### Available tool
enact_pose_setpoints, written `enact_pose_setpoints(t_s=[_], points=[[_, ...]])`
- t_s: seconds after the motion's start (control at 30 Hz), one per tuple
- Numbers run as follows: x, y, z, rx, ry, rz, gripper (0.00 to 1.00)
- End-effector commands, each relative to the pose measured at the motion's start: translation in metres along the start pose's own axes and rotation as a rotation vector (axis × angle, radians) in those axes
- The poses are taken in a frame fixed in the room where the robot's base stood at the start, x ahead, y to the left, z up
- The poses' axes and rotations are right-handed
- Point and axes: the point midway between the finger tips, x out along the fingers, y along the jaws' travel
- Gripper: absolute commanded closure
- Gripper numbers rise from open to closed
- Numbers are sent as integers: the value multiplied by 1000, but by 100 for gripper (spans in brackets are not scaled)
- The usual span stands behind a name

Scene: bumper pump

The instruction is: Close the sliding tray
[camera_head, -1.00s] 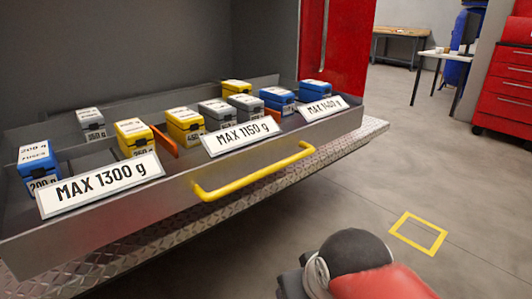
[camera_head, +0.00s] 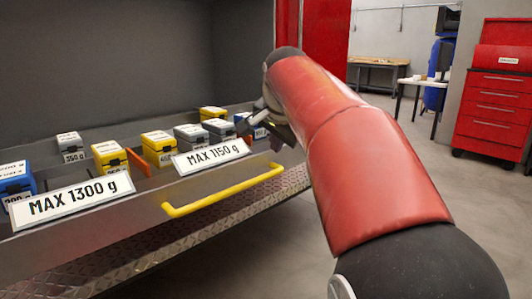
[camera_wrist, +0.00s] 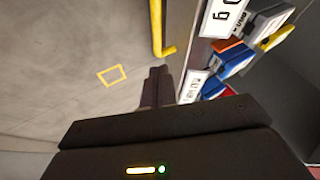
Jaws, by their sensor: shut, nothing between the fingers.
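The sliding tray (camera_head: 130,211) is pulled out, a grey metal drawer with a yellow bar handle (camera_head: 222,191) along its front. It holds several small labelled boxes in blue, yellow and grey. My gripper (camera_head: 278,138) is over the tray's right end, partly hidden by my red arm in the head view. In the wrist view my gripper (camera_wrist: 158,85) is shut and empty. Its fingertips are beside the end of the yellow handle (camera_wrist: 161,35), close to the tray's front; whether they touch it I cannot tell.
White signs (camera_head: 72,201) reading MAX 1300 g and MAX 1150 g stand on the tray front. A diamond-plate ledge (camera_head: 130,264) lies below. A yellow floor square (camera_wrist: 112,75) is on open floor. A red tool cabinet (camera_head: 494,113) and a workbench (camera_head: 378,66) stand farther back.

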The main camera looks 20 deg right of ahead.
Motion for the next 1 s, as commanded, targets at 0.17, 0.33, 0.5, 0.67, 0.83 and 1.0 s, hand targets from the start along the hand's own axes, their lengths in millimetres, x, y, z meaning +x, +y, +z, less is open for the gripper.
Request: enact_pose_setpoints(t_s=[0.17,0.33,0.5,0.67,0.83,1.0], points=[[35,2,1,-2,-3,4,100],[72,2,2,-3,-3,4,100],[96,-10,1,-5,-2,0,100],[105,-28,0,-4,-1,0,100],[108,-35,1,-3,0,-1,100],[109,-35,1,-3,-1,-1,100]])
